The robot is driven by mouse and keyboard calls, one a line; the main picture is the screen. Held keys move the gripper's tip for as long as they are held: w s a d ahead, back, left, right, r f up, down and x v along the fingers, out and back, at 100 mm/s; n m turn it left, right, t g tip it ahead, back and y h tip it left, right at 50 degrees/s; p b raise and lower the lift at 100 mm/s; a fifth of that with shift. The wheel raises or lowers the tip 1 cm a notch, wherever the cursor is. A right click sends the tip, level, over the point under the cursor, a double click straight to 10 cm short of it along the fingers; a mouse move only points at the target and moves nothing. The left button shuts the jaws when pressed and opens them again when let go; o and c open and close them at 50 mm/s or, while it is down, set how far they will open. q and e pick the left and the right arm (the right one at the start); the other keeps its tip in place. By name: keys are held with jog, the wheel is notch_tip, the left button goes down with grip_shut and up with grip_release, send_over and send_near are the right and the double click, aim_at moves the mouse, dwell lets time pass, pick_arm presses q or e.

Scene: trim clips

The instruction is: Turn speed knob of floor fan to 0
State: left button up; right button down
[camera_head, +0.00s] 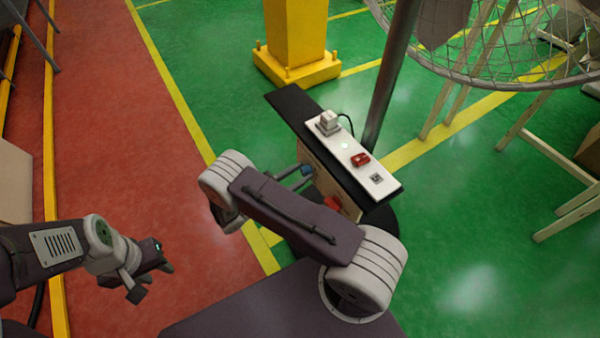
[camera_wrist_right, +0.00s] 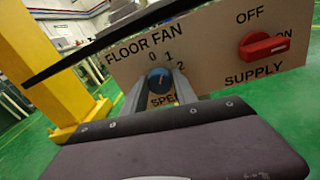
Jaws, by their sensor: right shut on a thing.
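The blue speed knob (camera_wrist_right: 160,80) of the floor fan sits on a light panel (camera_wrist_right: 215,60) marked FLOOR FAN, with 0, 1 and 2 around it. My right gripper (camera_wrist_right: 160,92) is shut on the knob, a finger on each side. Its pointer is too small to read for certain. In the head view the knob (camera_head: 307,170) shows beside my right gripper (camera_head: 299,174), partly behind my arm. The fan's wire guard (camera_head: 500,70) and pole (camera_head: 391,75) stand at the upper right. My left gripper (camera_head: 152,284) is open and empty, low at the left, away from the panel.
A red supply switch (camera_wrist_right: 268,45) is on the same panel, right of the knob. A yellow post (camera_head: 297,35) stands behind. The red floor at left is clear.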

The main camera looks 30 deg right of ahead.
jog(key=n+p, duration=0.2)
jog(key=n, duration=0.1)
jog(key=shift+w+r+n, duration=0.1)
jog(key=shift+r+n, duration=0.05)
jog(key=shift+n, duration=0.15)
jog(key=shift+n+g+y+p, duration=0.3)
jog(key=shift+n+g+p, duration=0.1)
jog(key=shift+n, duration=1.2)
jog(key=c, duration=1)
grip_release()
